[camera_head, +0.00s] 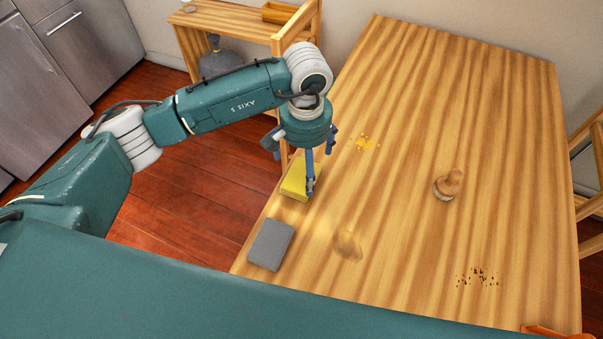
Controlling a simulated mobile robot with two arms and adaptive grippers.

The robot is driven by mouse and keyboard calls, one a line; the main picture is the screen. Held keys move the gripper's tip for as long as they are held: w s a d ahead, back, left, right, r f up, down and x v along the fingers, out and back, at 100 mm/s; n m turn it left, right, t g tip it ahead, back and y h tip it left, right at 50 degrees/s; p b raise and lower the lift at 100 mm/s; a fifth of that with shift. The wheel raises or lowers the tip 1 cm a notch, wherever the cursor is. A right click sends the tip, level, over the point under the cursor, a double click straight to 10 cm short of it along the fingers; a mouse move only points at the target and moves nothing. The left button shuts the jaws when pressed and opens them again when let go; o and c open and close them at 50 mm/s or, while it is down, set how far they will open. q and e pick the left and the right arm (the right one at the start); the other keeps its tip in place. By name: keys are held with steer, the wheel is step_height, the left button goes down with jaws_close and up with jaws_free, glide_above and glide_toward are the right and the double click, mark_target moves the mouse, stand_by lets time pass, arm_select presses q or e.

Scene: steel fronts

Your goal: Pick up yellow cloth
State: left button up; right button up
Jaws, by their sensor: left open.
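The yellow cloth (293,182) lies folded near the left edge of the wooden table. My left gripper (308,180) points down over the cloth, with its fingers open. One finger overlaps the cloth's right side in the head view and hides part of it. I cannot tell whether the finger touches the cloth. My right gripper is not in view.
On the wooden table (430,110) a grey block-like pad (270,244) lies nearer than the cloth. A wooden brush (447,185) stands mid-table. Yellow spots (364,143) and dark crumbs (478,277) mark the top. Chairs stand left and right of the table.

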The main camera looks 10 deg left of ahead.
mark_target(301, 178)
arm_select(q)
steer(key=shift+f, duration=0.65)
steer(key=f+p, duration=0.1)
steer(key=f, duration=0.2)
steer(key=shift+w+d+f+p, duration=0.2)
steer(key=shift+f+p, duration=0.15)
steer(key=shift+p, duration=0.05)
steer(key=shift+f, duration=0.55)
steer(key=shift+w, duration=0.1)
steer(key=c, duration=1.2)
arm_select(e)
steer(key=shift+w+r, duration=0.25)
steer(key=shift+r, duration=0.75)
